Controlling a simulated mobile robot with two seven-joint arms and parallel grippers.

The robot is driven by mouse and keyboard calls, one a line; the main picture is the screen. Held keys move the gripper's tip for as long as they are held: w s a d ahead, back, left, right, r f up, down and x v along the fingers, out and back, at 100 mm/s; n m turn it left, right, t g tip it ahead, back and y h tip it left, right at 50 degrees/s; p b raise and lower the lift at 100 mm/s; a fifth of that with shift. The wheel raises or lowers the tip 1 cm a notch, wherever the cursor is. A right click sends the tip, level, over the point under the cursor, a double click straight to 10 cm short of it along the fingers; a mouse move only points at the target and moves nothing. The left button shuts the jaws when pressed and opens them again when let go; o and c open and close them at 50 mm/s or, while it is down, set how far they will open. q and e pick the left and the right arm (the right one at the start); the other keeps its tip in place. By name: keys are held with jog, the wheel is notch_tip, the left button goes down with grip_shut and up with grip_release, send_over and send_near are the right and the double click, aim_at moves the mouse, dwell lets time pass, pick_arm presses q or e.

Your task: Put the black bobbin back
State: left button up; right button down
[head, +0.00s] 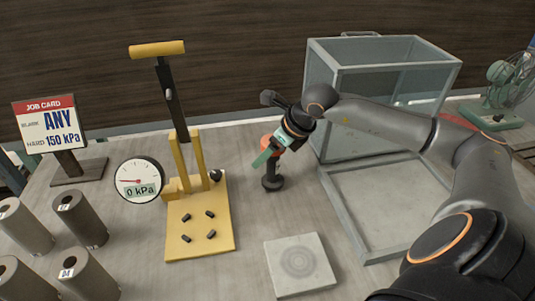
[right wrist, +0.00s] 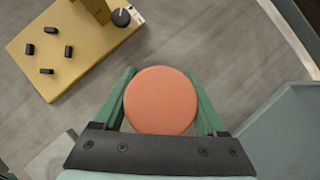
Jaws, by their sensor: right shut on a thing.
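A black spool-shaped piece (head: 272,182) with a flared foot and an orange round top stands upright right of the yellow press; it appears to be the black bobbin. Its orange top (right wrist: 160,100) fills the space between the green fingers in the right wrist view. My right gripper (head: 270,154) is shut on this piece near its top, coming from above and the right. I cannot tell whether its foot touches the table. The fingers partly hide its upper part in the head view. My left gripper is not in view.
A yellow press (head: 199,222) with several small black pegs and a gauge (head: 139,181) stands at left. Several grey cylinders (head: 80,220) and a job card (head: 46,127) are further left. A square grey slab (head: 300,264) lies in front. A glass-walled frame (head: 346,215) stands right.

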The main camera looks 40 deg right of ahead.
jog(key=shift+f, duration=0.3)
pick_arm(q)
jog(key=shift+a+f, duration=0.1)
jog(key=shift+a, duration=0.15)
pick_arm(e)
jog(key=shift+f, duration=0.2)
jog(key=shift+c, duration=1.8)
grip_release()
jog(key=o, duration=0.4)
jog(key=shift+c, duration=0.2)
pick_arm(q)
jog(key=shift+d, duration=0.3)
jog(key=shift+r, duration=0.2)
pick_arm(e)
jog(key=shift+r, duration=0.1)
